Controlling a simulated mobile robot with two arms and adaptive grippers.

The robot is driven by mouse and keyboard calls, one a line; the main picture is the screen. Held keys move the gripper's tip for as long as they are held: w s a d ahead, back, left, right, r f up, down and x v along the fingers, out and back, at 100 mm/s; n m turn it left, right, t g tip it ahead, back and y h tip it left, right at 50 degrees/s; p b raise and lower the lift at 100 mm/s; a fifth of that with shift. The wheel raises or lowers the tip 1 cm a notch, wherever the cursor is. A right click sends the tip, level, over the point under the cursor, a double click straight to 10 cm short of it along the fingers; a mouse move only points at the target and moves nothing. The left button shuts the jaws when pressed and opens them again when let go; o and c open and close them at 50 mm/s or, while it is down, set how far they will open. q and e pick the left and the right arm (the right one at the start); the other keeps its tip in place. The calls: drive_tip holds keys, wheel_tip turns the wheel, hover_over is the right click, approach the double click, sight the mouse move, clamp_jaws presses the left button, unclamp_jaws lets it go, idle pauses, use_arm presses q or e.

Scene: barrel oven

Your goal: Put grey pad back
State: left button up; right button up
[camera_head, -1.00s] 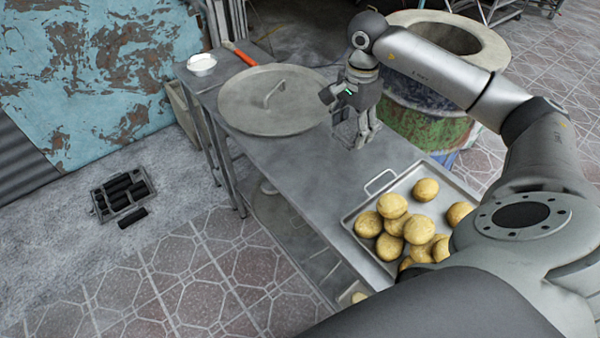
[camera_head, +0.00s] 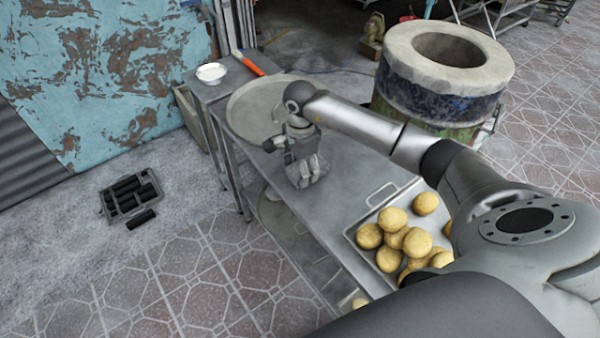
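My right gripper (camera_head: 307,180) comes in from the right and points down at the metal table, between the round lid and the bun tray. A small grey flat patch (camera_head: 322,167) shows around its fingertips. It may be the grey pad, but it blends with the table and the fingers partly cover it. I cannot tell whether the fingers are closed on it. My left gripper is not in view.
A round metal lid (camera_head: 247,108) lies behind the gripper, partly hidden by my arm. A tray (camera_head: 372,198) of buns stands nearer. A white bowl (camera_head: 211,73) and an orange-handled tool (camera_head: 248,64) are at the far end. The barrel oven (camera_head: 440,95) stands right of the table.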

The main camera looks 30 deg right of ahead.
wheel_tip(320, 180, down, 2)
drive_tip(key=shift+a+f+p, duration=0.15)
drive_tip(key=shift+f+p, duration=0.05)
drive_tip(key=shift+p, duration=0.4)
drive_tip(key=shift+f, duration=0.3)
drive_tip(key=shift+f, duration=0.1)
drive_tip(key=shift+f, duration=0.15)
drive_tip(key=o, duration=1)
